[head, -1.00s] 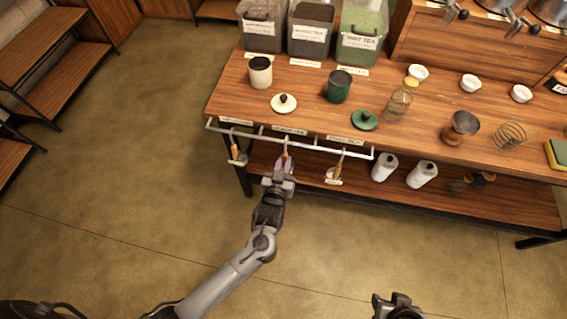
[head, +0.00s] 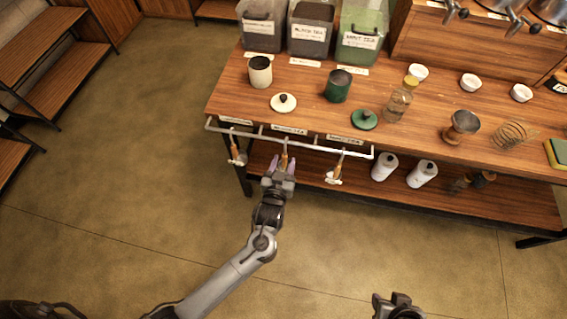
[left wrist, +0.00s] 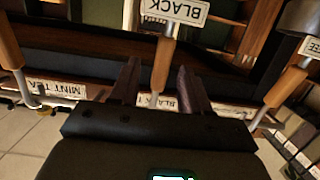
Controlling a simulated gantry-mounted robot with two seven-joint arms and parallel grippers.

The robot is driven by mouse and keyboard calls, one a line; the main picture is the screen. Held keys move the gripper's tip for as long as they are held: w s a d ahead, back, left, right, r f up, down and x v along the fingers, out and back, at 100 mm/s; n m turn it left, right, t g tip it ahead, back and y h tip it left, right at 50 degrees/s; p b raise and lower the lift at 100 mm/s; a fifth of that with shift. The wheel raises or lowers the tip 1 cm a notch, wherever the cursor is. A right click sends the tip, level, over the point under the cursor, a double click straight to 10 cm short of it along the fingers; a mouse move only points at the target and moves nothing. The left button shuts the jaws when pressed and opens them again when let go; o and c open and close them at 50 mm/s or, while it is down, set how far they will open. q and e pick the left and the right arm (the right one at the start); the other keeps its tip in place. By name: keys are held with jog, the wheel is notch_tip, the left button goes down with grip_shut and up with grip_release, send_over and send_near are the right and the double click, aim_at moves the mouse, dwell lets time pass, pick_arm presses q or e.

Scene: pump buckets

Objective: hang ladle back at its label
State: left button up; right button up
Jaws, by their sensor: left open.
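The middle ladle (head: 284,152) hangs upright from the white rail by its wooden handle, under the middle rail label. In the left wrist view its handle (left wrist: 163,62) stands between my finger pads, below a label (left wrist: 178,10) reading BLACK. My left gripper (head: 282,165) is open, with a finger on each side of the handle and gaps showing. The ladle's lower part is hidden by my gripper. Two other ladles, one left (head: 233,149) and one right (head: 338,167), hang on the same rail. My right gripper (head: 397,304) is at the bottom edge; its jaws are unclear.
The white rail (head: 357,152) runs along the wooden counter's (head: 240,98) front edge. Lidless canisters (head: 260,72) and (head: 338,86), lids and a glass jar stand above. White bottles (head: 384,167) stand on the lower shelf. The floor in front is clear.

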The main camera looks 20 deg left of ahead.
pick_arm(q)
jog(key=s+a+r+m+g+h+p, duration=0.1)
jog(key=s+a+r+m+g+h, duration=0.15)
jog(key=s+g, duration=0.7)
jog(key=s+a+r+m+g+h+p, duration=0.1)
jog(key=s+a+r+m+g, duration=0.15)
jog(key=s, duration=1.45)
notch_tip(320, 180, up, 36)
jog(key=p, duration=3.5)
jog(key=shift+s+a+n+p, duration=0.2)
jog(key=shift+s+n+p, duration=0.05)
jog(key=shift+n+p, duration=0.15)
